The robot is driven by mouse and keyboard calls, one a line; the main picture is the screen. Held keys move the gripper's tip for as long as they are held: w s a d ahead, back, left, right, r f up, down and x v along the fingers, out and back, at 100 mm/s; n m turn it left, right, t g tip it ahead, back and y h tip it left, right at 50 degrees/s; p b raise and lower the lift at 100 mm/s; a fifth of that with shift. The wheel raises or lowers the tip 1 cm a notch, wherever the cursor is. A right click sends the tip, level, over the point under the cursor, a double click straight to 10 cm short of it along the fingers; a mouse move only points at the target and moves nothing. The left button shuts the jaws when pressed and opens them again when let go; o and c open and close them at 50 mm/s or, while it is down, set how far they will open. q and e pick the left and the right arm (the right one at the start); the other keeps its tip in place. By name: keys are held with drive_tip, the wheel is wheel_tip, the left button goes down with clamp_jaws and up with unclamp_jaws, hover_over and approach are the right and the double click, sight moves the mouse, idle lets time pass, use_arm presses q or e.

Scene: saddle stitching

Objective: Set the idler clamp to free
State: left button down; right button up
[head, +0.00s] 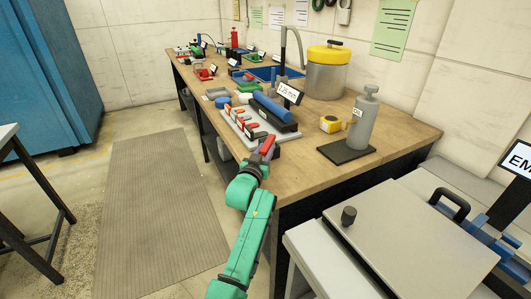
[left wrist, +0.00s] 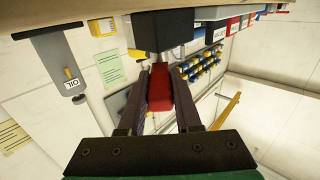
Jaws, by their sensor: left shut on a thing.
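My left gripper (head: 262,158) is at the near edge of the wooden bench, at the end of my green arm. In the left wrist view its two dark fingers (left wrist: 160,100) are shut on a red handle (left wrist: 160,88). The handle joins a dark block with a metal part (left wrist: 162,28). The red handle also shows in the head view (head: 267,144), beside a grey plate (head: 240,128) with several small red and black clamps. I cannot read a label naming the idler clamp or its setting. My right gripper is not in view.
On the bench (head: 315,190) stand a blue roller (head: 273,107), a "1.25 mm" sign (head: 289,92), a yellow tape measure (head: 330,124), a grey oil can (head: 366,118) and a yellow-lidded canister (head: 326,75). A grey-lidded machine (head: 410,240) is at the lower right. Floor is free left of the bench.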

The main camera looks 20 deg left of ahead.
use_arm(q)
drive_tip(key=c, duration=0.8)
unclamp_jaws()
drive_tip(key=shift+o, duration=1)
